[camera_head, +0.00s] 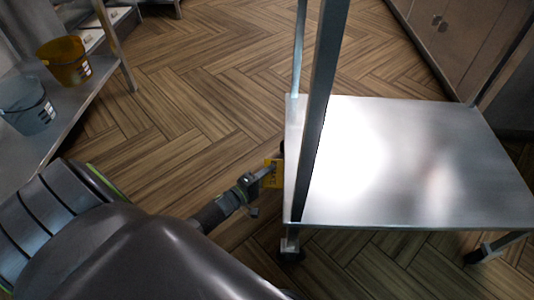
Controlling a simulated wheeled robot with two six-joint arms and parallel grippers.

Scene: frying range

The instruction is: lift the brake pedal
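A small yellow piece with dark marks (273,173) shows at the left edge of the metal cart's lower shelf (400,160); I cannot tell for sure whether it is the brake pedal. My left gripper (262,178) reaches in from the lower left, its tip at the yellow piece, seemingly touching or overlapping it. Its fingers are too small and covered to show whether they are open or shut. One caster (290,252) is under the cart's near left corner, and another (478,256) is under the near right. My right gripper is out of view.
The cart's upright post (321,100) rises close to the right of my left gripper. A shelf at the left holds a grey bucket (27,105) and an amber bucket (65,62). Cabinets (455,35) line the upper right. The wooden floor between is clear.

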